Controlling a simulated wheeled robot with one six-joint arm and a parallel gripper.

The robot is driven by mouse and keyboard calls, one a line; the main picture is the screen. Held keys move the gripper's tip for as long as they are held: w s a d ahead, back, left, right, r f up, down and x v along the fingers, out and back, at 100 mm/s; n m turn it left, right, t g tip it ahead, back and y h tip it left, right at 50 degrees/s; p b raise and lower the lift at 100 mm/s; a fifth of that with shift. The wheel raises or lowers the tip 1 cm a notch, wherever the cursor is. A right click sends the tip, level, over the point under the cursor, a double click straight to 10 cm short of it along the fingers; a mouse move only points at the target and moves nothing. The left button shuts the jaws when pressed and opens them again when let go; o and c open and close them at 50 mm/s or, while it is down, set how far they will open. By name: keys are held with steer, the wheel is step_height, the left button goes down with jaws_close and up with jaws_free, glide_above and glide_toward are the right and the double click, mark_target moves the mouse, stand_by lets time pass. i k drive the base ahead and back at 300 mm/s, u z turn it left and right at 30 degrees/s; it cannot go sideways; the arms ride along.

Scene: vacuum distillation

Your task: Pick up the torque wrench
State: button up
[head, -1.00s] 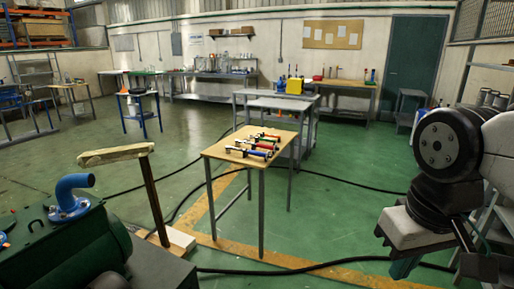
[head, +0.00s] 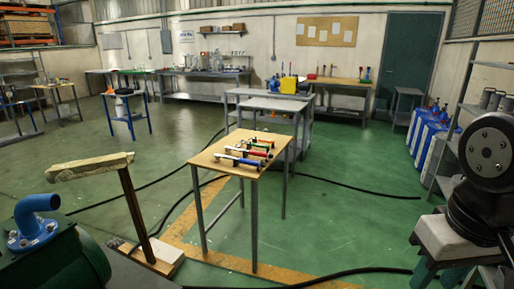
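Several long tools with bright metal shafts and coloured handles lie side by side on a small wooden-topped table (head: 213,152) in the middle of the head view. The nearest tool (head: 236,161) has a blue handle end. A red-handled tool (head: 256,153) lies just behind it, and others with green and red parts lie further back. They are too small for me to tell which is the torque wrench. Part of my arm shows at the right edge, well apart from the table. My gripper is not clearly visible.
A grey two-level bench (head: 268,103) stands close behind the table. A wooden post with a crossbar (head: 92,166) and green machinery with a blue pipe elbow (head: 36,216) are at near left. Black hoses cross the green floor. Blue drums (head: 427,135) stand at right.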

mark_target(227, 149)
steer(key=z, duration=0.5)
steer(key=i, duration=1.9)
steer(key=u, duration=0.3)
steer(key=i, duration=1.85)
steer(key=u, duration=0.7)
